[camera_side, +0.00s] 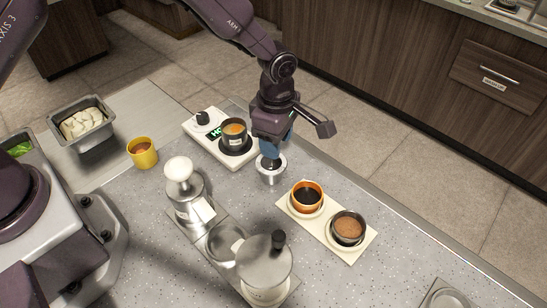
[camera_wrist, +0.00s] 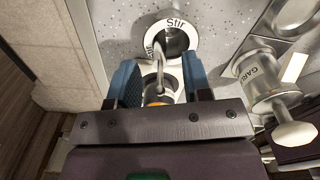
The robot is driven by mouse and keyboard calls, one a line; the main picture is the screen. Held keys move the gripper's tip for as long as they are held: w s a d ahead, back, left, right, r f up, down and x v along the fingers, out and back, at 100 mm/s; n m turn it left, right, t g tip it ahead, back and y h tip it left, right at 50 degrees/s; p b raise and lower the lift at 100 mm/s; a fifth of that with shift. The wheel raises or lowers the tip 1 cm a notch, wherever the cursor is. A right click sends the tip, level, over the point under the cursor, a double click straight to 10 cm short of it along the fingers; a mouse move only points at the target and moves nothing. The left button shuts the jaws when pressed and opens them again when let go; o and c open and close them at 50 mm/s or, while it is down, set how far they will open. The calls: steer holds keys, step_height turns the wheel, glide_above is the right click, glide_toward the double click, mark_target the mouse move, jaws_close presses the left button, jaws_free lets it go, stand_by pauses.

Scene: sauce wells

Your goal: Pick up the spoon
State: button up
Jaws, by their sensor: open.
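The spoon (camera_wrist: 160,62) shows in the wrist view as a thin, curved silver handle. It stands in or over a round metal holder (camera_wrist: 170,30) labelled "Stir". The spoon's lower end is hard to make out. My gripper (camera_wrist: 160,82) has its two blue fingers apart, one on each side of the handle, with gaps between. In the side view my gripper (camera_side: 271,152) points down just above the metal holder (camera_side: 271,176). The spoon is hidden behind the fingers there.
A scale (camera_side: 193,128) with a dark cup (camera_side: 234,141) is left of my gripper. A pump dispenser (camera_side: 188,203) and a lidded pot (camera_side: 265,268) stand front left. A pale board (camera_side: 327,226) with two cups is at right. A yellow cup (camera_side: 143,157) stands farther left.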

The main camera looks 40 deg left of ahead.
steer(key=shift+f, duration=0.5)
steer(key=shift+c, duration=0.2)
jaws_close()
steer(key=shift+r, duration=0.15)
step_height(320, 180, up, 10)
steer(key=shift+f, duration=0.1)
